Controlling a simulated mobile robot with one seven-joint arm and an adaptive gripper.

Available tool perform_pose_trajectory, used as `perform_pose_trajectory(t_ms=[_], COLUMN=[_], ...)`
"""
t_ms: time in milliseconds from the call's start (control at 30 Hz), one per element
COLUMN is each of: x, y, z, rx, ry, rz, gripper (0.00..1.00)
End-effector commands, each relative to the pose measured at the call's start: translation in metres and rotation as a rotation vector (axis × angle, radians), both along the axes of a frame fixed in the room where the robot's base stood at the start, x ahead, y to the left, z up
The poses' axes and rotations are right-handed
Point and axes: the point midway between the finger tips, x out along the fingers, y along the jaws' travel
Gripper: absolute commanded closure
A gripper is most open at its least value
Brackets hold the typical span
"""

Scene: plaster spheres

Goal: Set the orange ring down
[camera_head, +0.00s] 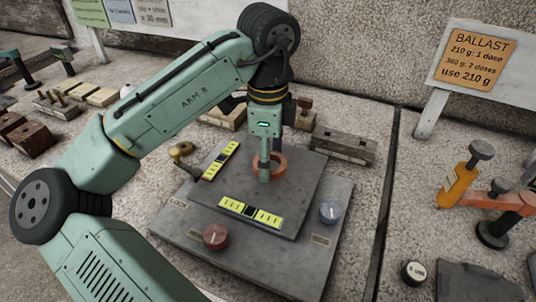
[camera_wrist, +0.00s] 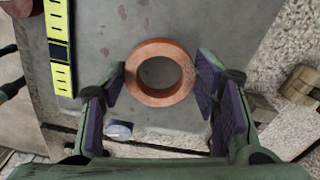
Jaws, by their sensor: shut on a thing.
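The orange ring (camera_head: 283,163) is at my gripper's fingertips, over the back part of the grey raised plate (camera_head: 310,190). My gripper (camera_head: 265,172) points down and is shut on the ring. In the wrist view the ring (camera_wrist: 160,98) sits flat-on between the two purple-padded fingers (camera_wrist: 160,84), which meet its outer left and right sides. Its hole is empty and shows grey plate surface. I cannot tell whether the ring touches the plate or hangs just above it.
Two yellow spirit levels (camera_head: 251,213) (camera_head: 220,160) lie on the plate's front and left edges. A red knob (camera_head: 215,237) and a blue knob (camera_head: 329,212) stand on the lower base. A long metal block (camera_head: 343,146) lies behind. The plate's right part is clear.

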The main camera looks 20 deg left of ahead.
Motion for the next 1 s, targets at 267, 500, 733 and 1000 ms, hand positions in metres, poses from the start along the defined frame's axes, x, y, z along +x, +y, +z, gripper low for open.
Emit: perform_pose_trajectory(t_ms=[267,500,733,1000], x=[0.0,0.0,0.0,0.0], y=[0.0,0.0,0.0,0.0], z=[-0.006,-0.011,-0.013,-0.013], rx=[-0.001,-0.001,0.0,0.0], ry=[0.0,0.0,0.0,0.0], rz=[-0.001,-0.001,0.0,0.0], gripper=[0.62,0.62,0.42,0.24])
